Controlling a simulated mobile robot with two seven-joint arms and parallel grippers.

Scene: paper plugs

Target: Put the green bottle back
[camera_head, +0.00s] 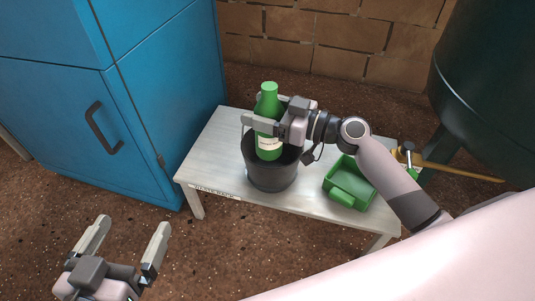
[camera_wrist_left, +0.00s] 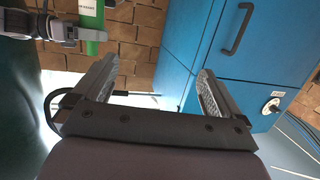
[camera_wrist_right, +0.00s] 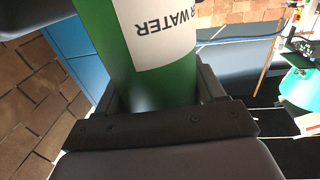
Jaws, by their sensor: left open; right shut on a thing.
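The green bottle (camera_head: 269,104) with a white label is upright, its lower part inside a dark bucket (camera_head: 271,174) on a light metal table (camera_head: 220,150). My right gripper (camera_head: 262,122) is shut around the bottle, which fills the right wrist view (camera_wrist_right: 135,60) between the fingers. The bottle's base is hidden by the bucket wall, so I cannot tell whether it touches the bottom. My left gripper (camera_head: 128,238) is open and empty, low at the left, away from the table. Part of the bottle also shows in the left wrist view (camera_wrist_left: 92,15).
A green bin (camera_head: 350,183) stands on the table right of the bucket, under my right arm. A blue cabinet (camera_head: 150,90) stands at the left. A large dark green tank (camera_head: 490,80) is at the right. A brick wall (camera_head: 320,42) closes the back.

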